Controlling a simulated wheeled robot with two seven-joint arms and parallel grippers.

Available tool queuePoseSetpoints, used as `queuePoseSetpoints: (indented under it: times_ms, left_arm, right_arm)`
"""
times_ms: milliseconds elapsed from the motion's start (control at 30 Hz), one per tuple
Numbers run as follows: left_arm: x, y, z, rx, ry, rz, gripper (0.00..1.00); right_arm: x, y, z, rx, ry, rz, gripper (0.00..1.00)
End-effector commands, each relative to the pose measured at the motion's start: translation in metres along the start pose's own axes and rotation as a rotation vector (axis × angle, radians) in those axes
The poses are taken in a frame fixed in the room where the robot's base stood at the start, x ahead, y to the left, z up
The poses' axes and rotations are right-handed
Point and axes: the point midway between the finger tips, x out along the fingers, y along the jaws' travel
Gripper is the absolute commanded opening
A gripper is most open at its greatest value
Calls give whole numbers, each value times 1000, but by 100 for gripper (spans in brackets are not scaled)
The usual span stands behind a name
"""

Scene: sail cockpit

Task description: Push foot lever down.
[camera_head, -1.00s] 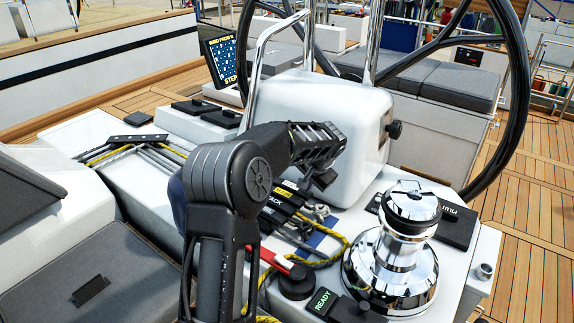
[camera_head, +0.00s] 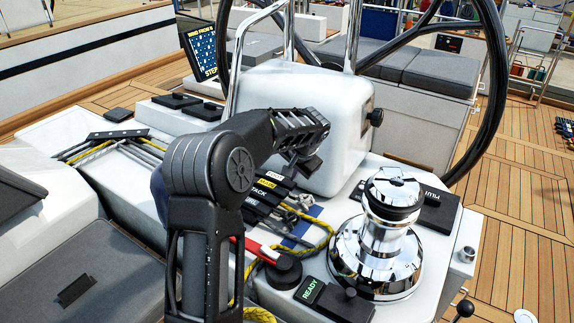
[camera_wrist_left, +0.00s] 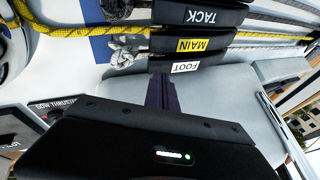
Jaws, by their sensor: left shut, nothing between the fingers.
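The foot lever (camera_head: 280,177) is black with a white FOOT label, the far one in a row of black levers on the white console. In the left wrist view the foot lever (camera_wrist_left: 186,66) is nearest my gripper. My left gripper (camera_head: 308,163) is shut and empty, at the end of the arm in front of the white pedestal, close to the far end of the lever row. In the left wrist view its dark fingers (camera_wrist_left: 160,90) point at the lever's edge; I cannot tell whether they touch it. My right gripper is out of view.
The MAIN lever (camera_head: 267,184) and TACK lever (camera_head: 259,193) sit close beside the foot lever. A chrome winch (camera_head: 380,245) stands to the right. The white pedestal (camera_head: 300,105) is behind. A yellow rope (camera_head: 322,233) and a red handle (camera_head: 258,248) lie nearby.

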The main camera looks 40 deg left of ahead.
Motion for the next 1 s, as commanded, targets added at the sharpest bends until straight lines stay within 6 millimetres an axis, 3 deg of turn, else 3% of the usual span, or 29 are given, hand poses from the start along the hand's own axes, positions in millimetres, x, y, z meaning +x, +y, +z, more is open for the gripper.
queuePoseSetpoints:
  times_ms: [100,167,500,700,1000]
  left_arm:
    - [-29,-15,-8,-2,5,-4,0]
    - [-36,-8,-6,-1,8,-3,0]
    - [-104,-1,-6,-1,7,-3,0]
    - [-118,0,-5,-1,4,-3,0]
    - [-119,0,-5,-2,4,-4,0]
  right_arm:
    - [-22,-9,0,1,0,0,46]
    - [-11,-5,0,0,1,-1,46]
    - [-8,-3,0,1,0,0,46]
    - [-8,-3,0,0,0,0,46]
    - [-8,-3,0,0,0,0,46]
